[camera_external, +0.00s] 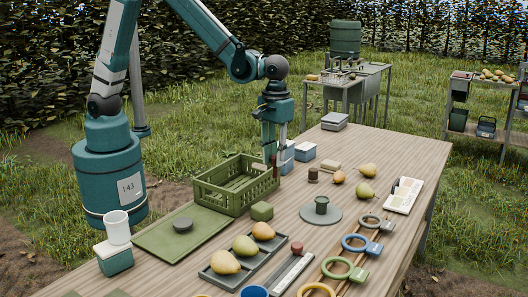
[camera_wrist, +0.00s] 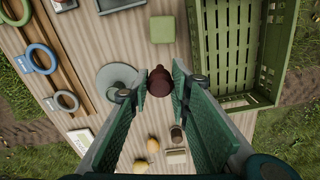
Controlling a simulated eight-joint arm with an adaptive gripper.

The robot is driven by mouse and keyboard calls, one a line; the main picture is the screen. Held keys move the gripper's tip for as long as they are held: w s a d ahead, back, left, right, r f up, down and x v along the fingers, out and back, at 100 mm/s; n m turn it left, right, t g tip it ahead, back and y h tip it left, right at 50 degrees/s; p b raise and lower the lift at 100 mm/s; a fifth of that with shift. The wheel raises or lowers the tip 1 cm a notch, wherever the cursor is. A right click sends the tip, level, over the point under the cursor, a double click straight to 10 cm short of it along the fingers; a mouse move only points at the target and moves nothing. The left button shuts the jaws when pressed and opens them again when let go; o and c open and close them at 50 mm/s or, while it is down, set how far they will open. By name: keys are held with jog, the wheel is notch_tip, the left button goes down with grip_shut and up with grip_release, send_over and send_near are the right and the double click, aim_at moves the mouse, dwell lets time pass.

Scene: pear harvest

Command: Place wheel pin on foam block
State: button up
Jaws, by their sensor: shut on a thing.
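The wheel pin (camera_wrist: 158,80) is dark red-brown with a rounded body and a narrower neck. It is held between the two green finger pads of my gripper (camera_wrist: 159,88) in the wrist view. In the external view my gripper (camera_external: 270,158) points down at the crate's far right corner, with the dark red pin (camera_external: 275,163) at its fingertips. A small green block (camera_external: 262,211), which looks like the foam block, sits on the table in front of the crate, apart from the gripper. It also shows in the wrist view (camera_wrist: 162,29), with its top bare.
A green slatted crate (camera_external: 213,199) stands beside my gripper. A round grey plate (camera_external: 335,214) bears a dark green cup (camera_external: 321,204). A brown cylinder (camera_external: 313,174), a beige block (camera_external: 331,167) and loose pears lie farther back. A tray (camera_external: 222,277) of pears is in front.

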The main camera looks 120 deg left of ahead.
jog(key=s+d+r, duration=0.1)
jog(key=d, duration=0.4)
jog(key=shift+s+d+r, duration=0.15)
jog(key=shift+s+d, duration=0.2)
jog(key=shift+s, duration=0.05)
jog(key=shift+f, duration=2.95)
jog(key=shift+f+b, duration=0.3)
jog(key=shift+f, duration=1.8)
jog(key=shift+f, duration=0.2)
jog(key=o, duration=0.9)
